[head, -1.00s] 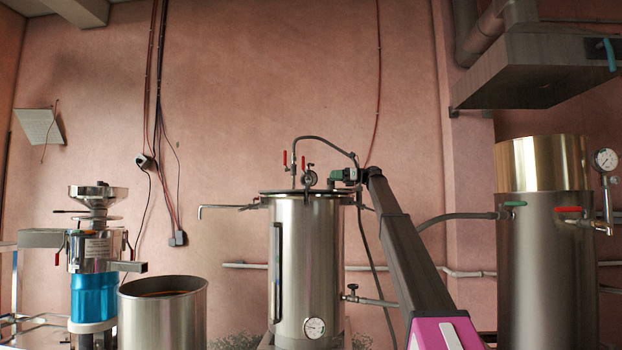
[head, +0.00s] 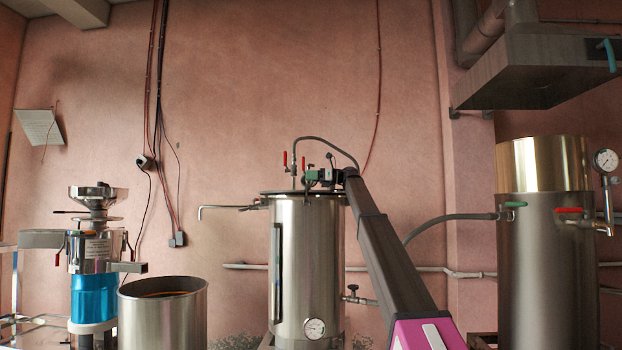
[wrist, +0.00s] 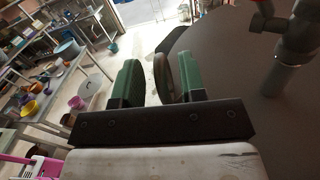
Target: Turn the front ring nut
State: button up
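The tall steel tank (head: 308,250) stands in the middle of the head view, with a dark lid on top. My gripper (head: 309,176), with green fingers, is at the lid's upper edge and covers the round fitting there. In the wrist view my gripper (wrist: 160,80) is open over the grey lid (wrist: 232,75). A brownish ring-shaped part (wrist: 161,77), apparently the front ring nut, shows nearly edge-on between the fingers. Gaps show on both sides of it, so the fingers do not appear to touch it. Its depth relative to the fingertips is hard to tell.
Red-handled valves (head: 285,160) and a curved hose (head: 335,143) rise from the lid close to my gripper. A grey pipe fitting (wrist: 295,45) stands at the right in the wrist view. A second tank (head: 546,265) is at the right, an open pot (head: 162,318) at the left.

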grip_shut()
jog(key=shift+s, duration=0.1)
jog(key=m+t, duration=0.1)
jog(key=t, duration=0.1)
jog(key=s+m+t, duration=0.1)
jog(key=m+t, duration=0.1)
jog(key=t, duration=0.1)
jog(key=m+t+h, duration=0.1)
jog(key=m+t, duration=0.1)
jog(key=m+t+h, duration=0.1)
jog(key=m+t, duration=0.1)
jog(key=t, duration=0.1)
jog(key=shift+s+a, duration=0.2)
jog(key=shift+s+a+r+m+t+h, duration=0.1)
jog(key=shift+a+m+t+h, duration=0.05)
jog(key=shift+m+t+h, duration=1.2)
jog(key=shift+a+f+m+t+h, duration=0.1)
jog(key=shift+m+t+h, duration=1)
jog(key=shift+h, duration=0.4)
jog(key=shift+s+a+r+m+t+h, duration=0.1)
jog(key=shift+a+m+t+h, duration=0.05)
jog(key=shift+m+t+h, duration=1.1)
jog(key=shift+w+h, duration=0.1)
jog(key=shift+h, duration=0.4)
